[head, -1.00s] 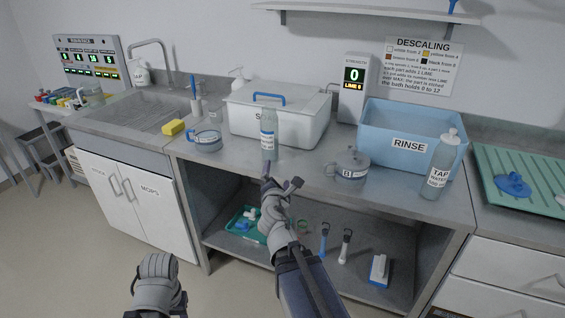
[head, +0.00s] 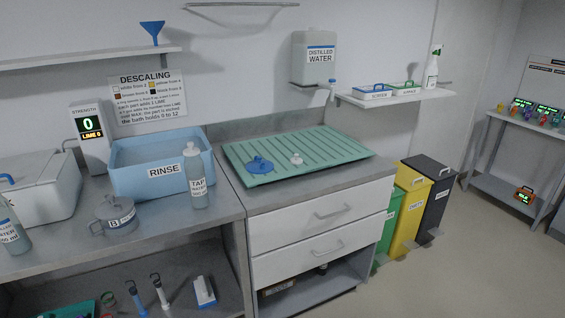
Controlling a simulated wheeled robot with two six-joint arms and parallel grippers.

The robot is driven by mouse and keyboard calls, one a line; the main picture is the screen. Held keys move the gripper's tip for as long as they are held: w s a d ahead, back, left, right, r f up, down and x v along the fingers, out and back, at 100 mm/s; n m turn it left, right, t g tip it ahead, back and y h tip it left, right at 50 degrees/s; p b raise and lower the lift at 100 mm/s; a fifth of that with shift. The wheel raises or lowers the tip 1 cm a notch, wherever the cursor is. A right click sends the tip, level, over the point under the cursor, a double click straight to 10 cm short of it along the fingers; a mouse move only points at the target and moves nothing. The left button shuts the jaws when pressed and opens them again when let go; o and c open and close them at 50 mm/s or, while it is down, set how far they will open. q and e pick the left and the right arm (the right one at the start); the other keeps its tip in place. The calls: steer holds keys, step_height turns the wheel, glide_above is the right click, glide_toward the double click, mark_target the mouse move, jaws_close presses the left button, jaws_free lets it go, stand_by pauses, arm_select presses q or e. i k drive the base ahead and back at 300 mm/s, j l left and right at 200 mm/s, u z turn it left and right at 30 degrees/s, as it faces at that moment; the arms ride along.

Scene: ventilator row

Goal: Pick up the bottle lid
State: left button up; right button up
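A small white piece (head: 297,159) with a raised middle lies on the green ribbed drain mat (head: 335,144); it may be the bottle lid, but it is too small to tell. A flat blue disc-shaped piece with a knob (head: 260,165) lies to its left on the same mat. The tap water bottle (head: 198,180) stands upright on the counter left of the mat, with a pale top. Another labelled bottle (head: 12,232) is cut by the left edge, its top hidden. Neither of my grippers is in view.
The blue rinse tub (head: 165,171) and grey lidded pot B (head: 116,215) stand left of the mat. A distilled water tank (head: 314,58) hangs behind it, its spout over the mat's back. Bins (head: 428,190) stand right of the drawers. The mat is mostly clear.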

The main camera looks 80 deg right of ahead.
mark_target(295, 160)
steer(key=i+z, duration=0.2)
steer(key=i, duration=0.2)
steer(key=z, duration=1.85)
